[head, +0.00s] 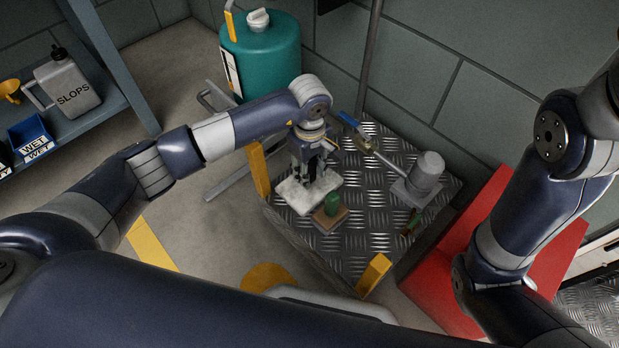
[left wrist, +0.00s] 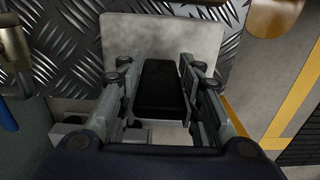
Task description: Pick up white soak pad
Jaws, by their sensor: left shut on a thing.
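The white soak pad (head: 293,196) lies flat on the diamond-plate platform (head: 360,246), near its left edge. My left gripper (head: 312,180) is above it, pointing down, with its fingertips at the pad. In the left wrist view, the pad (left wrist: 150,38) spreads out beyond the fingers. A black block (left wrist: 160,88) sits between the two fingers and appears to be the pad's grip; the fingers are closed on its sides. Whether the pad is touching the platform is hard to tell. My right arm is at the right, with its gripper out of view.
A grey cylinder (head: 428,170) on a base stands to the right, with a blue-handled valve (head: 352,123) behind. A teal tank (head: 262,55) stands behind; a red box (head: 490,240) is at right.

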